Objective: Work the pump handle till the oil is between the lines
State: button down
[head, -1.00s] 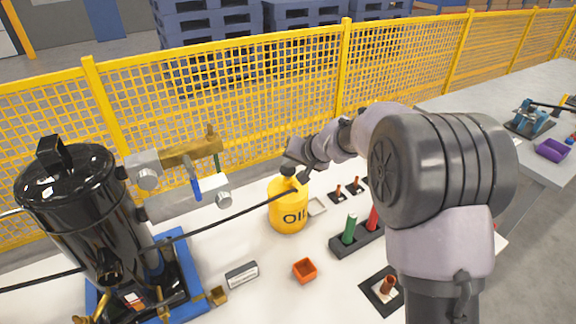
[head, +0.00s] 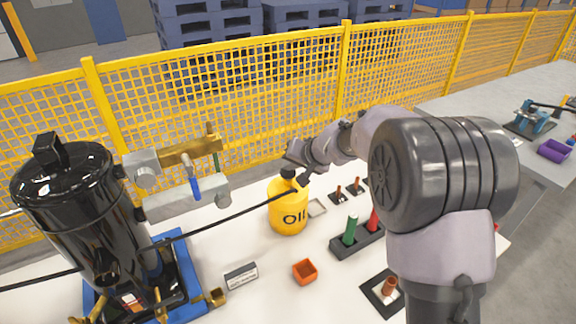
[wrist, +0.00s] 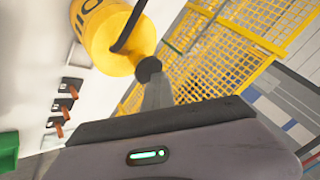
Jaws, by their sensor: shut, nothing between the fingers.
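A yellow oil can (head: 289,213) marked OIL stands upright on the white table, with a black pump head (head: 288,172) on top. A black hose (head: 235,215) runs left from it toward the black tank (head: 85,205). My gripper (head: 301,177) is at the pump head. In the wrist view my shut, empty fingers (wrist: 156,92) point at the pump head (wrist: 148,69) of the can (wrist: 100,38); touching or a slight gap, I cannot tell. A small white and orange patch (head: 132,300) shows low on the tank; no oil level or lines are readable.
A brass block (head: 190,152) with a blue lever (head: 194,187) stands beside the tank. A labelled block (head: 241,276), an orange box (head: 305,271) and a black rack (head: 357,236) with green and red pegs lie nearby. A yellow mesh fence (head: 245,110) runs behind the table.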

aim_at(290, 172)
jog(key=shift+f, duration=0.35)
jog(key=shift+r, duration=0.1)
dwell(0.3)
jog(key=shift+r+p, duration=1.1)
jog(key=shift+r, duration=0.95)
jog(key=shift+r+p, duration=1.75)
jog(key=shift+r, duration=0.75)
